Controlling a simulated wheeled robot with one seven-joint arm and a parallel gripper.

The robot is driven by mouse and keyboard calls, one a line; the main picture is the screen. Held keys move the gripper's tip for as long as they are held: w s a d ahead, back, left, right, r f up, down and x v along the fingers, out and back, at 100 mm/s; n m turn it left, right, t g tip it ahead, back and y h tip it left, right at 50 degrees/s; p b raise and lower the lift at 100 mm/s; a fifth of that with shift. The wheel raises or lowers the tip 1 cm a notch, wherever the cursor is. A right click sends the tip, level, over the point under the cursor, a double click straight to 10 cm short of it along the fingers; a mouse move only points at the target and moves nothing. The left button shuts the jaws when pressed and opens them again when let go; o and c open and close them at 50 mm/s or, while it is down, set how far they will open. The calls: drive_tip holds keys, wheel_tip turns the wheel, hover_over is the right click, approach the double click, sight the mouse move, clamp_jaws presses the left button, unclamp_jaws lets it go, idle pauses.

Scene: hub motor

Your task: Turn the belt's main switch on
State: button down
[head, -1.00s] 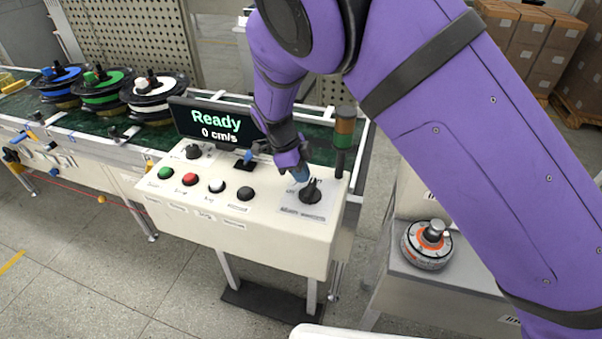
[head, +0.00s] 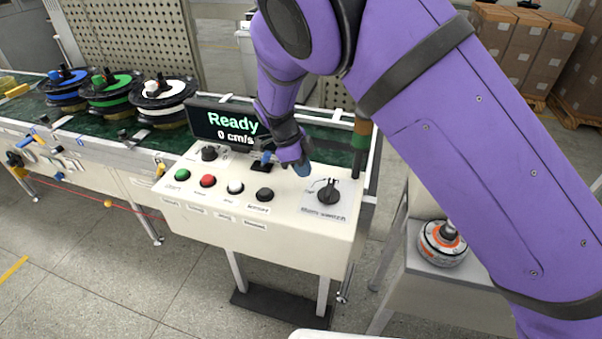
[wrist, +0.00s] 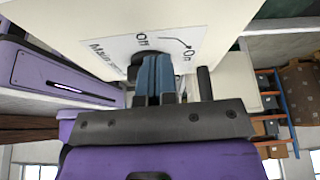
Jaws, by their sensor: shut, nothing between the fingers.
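The main switch (head: 329,192) is a black rotary knob on a white label plate at the right end of the control box top. In the head view its grip ridge points roughly away from me. My gripper (head: 302,169) has blue fingers, shut and empty, just left of and beyond the knob, with a small gap in the picture. In the wrist view the blue fingers (wrist: 155,77) cover much of the dark knob (wrist: 134,67). The "Off" and "On" marks with an arc show beyond them. I cannot tell whether the fingers touch it. The display (head: 226,122) reads "Ready 0 cm/s".
Green (head: 182,174), red (head: 207,181), white (head: 235,187) and black (head: 265,194) buttons line the box front, left of the switch. A signal post (head: 361,140) stands behind it. The belt (head: 105,124) carries several spools. A round part (head: 442,243) sits on a stand at right.

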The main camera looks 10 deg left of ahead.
drive_tip(key=v, duration=0.9)
drive_tip(key=shift+w+d+r, duration=0.1)
drive_tip(key=shift+w+d, duration=0.05)
drive_tip(key=shift+d, duration=0.05)
drive_tip(key=s+d+r+n+y, duration=0.2)
drive_tip(key=d+r+n, duration=0.1)
drive_tip(key=d+r, duration=0.5)
drive_tip(key=s+d+r+n+t+y, duration=0.1)
drive_tip(key=s+d+r+n, duration=0.15)
drive_tip(key=d+r, duration=0.55)
drive_tip(key=s+d+r+n+y, duration=0.25)
drive_tip(key=d+r, duration=0.25)
drive_tip(key=d, duration=0.6)
drive_tip(key=s+d+r+n+t, duration=0.1)
drive_tip(key=s+d+n, duration=0.4)
drive_tip(key=s, duration=0.6)
drive_tip(key=s+d+r+n+t+h, duration=0.1)
drive_tip(key=s+d+n+t, duration=0.2)
drive_tip(key=s+d+n, duration=0.3)
drive_tip(key=shift+s+d+r+t, duration=0.35)
drive_tip(key=shift+s+d, duration=1.1)
drive_tip(key=shift+s, duration=0.9)
